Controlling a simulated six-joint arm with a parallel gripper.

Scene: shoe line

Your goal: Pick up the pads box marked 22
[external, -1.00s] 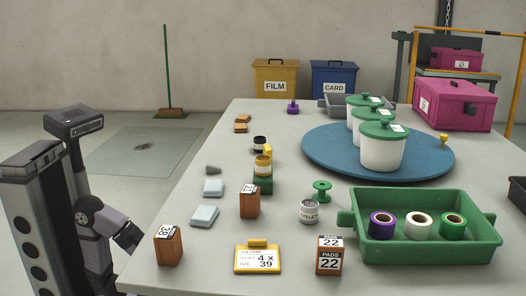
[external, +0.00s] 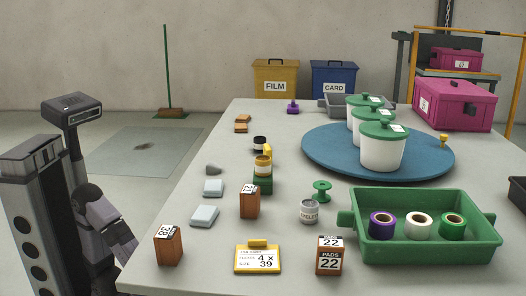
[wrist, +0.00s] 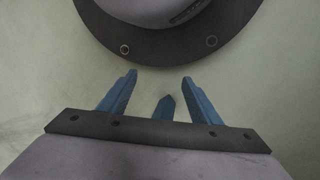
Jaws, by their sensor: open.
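The pads box marked 22 (external: 329,256) is a small brown box with white-and-black labels reading "PADS 22". It stands upright near the front edge of the table, right of the yellow card holder and left of the green tray. My gripper (wrist: 159,76) shows in the wrist view with its blue fingers spread apart and nothing between them. Behind the fingers is only plain pale surface and a dark round flange. The box does not show in the wrist view. In the external view my arm is at the left, beside the table and well away from the box.
Brown boxes marked 38 (external: 168,246) and another number (external: 250,201) stand to the left. A yellow card holder (external: 257,258) lies left of the box. A green tray (external: 478,252) with rolls is to the right. An eyelets tin (external: 309,212) stands behind.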

